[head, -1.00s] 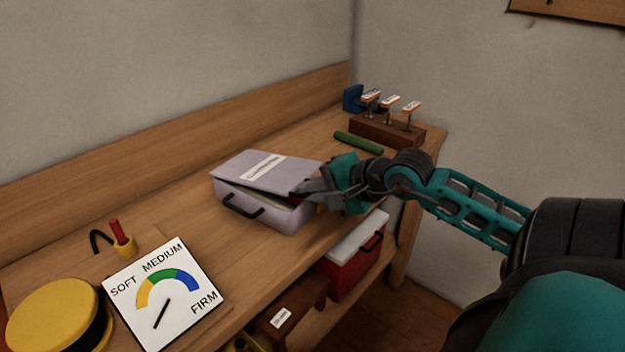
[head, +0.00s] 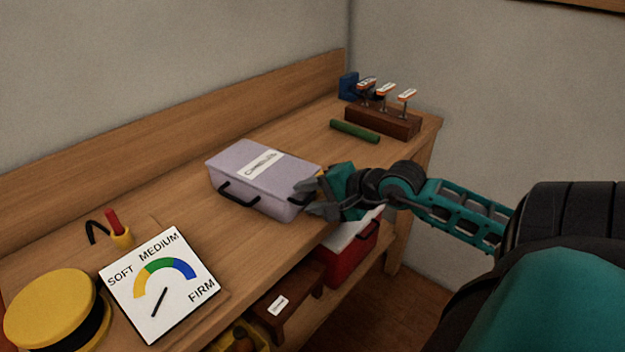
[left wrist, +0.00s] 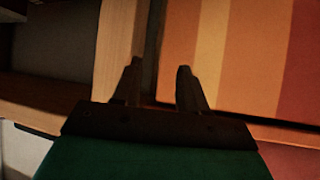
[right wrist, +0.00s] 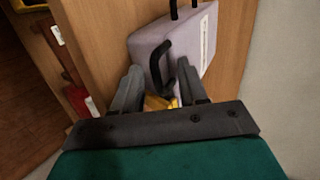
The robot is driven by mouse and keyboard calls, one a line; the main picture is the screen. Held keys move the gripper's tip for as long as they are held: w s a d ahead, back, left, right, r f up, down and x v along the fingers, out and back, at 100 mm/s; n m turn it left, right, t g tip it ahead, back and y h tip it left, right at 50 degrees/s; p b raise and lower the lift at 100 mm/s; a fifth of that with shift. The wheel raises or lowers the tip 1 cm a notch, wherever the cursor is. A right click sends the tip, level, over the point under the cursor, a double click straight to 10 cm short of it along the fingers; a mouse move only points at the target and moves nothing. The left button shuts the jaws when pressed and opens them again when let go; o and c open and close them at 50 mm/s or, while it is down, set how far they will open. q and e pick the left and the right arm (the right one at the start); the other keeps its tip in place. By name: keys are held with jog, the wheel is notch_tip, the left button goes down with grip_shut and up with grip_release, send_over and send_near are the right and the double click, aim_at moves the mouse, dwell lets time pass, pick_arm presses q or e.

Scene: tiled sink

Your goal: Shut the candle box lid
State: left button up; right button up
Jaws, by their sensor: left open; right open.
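The candle box (head: 262,178) is a pale lilac case with a white label and black handles, standing on the wooden bench. Its lid (head: 283,172) lies flat on the body, with no gap that I can see. My right gripper (head: 312,196) is open at the box's right end, close to a small yellow piece there; I cannot tell whether it touches. In the right wrist view the box (right wrist: 180,45) is ahead of the open fingers (right wrist: 160,88), with the yellow piece (right wrist: 158,102) between them. My left gripper (left wrist: 158,88) is open and empty, away from the box.
A firmness dial board (head: 160,285) and a yellow round tin (head: 50,308) stand at the front left. A green rod (head: 354,131) and a wooden rack (head: 382,119) are behind the box. A red box with a white lid (head: 350,245) sits below. Bench between dial and box is clear.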

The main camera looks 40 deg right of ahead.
dwell(0.3)
jog(key=shift+s+d+r+p, duration=0.1)
jog(key=shift+s+r+p, duration=0.2)
jog(key=shift+s+p, duration=0.1)
jog(key=shift+p+v, duration=1.2)
jog(key=shift+v, duration=0.6)
jog(key=shift+s, duration=0.25)
jog(key=shift+v, duration=2)
